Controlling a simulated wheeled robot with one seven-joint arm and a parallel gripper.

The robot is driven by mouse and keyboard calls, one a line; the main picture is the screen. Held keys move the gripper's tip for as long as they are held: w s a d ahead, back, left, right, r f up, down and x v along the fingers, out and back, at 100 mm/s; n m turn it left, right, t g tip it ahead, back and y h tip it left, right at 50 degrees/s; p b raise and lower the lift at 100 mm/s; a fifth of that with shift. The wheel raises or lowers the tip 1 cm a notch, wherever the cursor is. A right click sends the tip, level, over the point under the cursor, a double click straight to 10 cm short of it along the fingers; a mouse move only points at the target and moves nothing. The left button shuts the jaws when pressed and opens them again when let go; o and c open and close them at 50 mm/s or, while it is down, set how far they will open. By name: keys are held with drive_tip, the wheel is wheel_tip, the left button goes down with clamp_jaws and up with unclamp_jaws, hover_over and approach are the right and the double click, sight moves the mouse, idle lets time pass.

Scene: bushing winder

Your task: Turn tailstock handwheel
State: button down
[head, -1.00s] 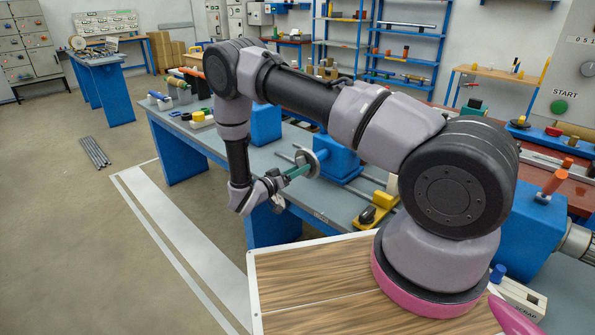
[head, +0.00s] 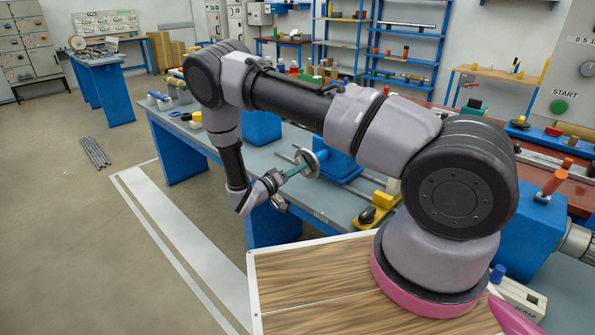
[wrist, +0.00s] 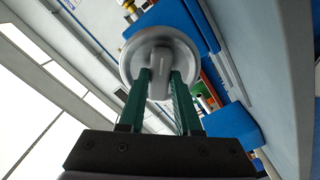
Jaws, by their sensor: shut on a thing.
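The tailstock handwheel (head: 310,157) is a grey metal disc on the near end of the blue tailstock (head: 340,168) on the bench. In the wrist view, the handwheel (wrist: 130,60) faces me, with a raised rounded grey bar across its middle. My gripper (head: 297,170) reaches it from the left with green fingers. The wrist view shows my gripper (wrist: 160,85) shut on this bar, one finger on each side. The lower end of the bar lies between the fingers. Part of the disc is hidden behind the fingers.
The grey bench top (head: 262,163) holds the tailstock, rails and a yellow piece with a black knob (head: 367,215) to the right. Another blue block (head: 262,125) stands further back. The floor left of the bench is open, with a white marked strip.

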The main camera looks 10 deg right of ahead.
drive_tip(key=n, duration=2.6)
drive_tip(key=shift+a+r, duration=0.1)
drive_tip(key=shift+r, duration=0.1)
drive_tip(key=shift+n, duration=0.3)
drive_tip(key=c, duration=0.6)
unclamp_jaws()
drive_tip(key=v, duration=1)
drive_tip(key=shift+s+a, duration=0.2)
drive_tip(key=shift+a, duration=0.1)
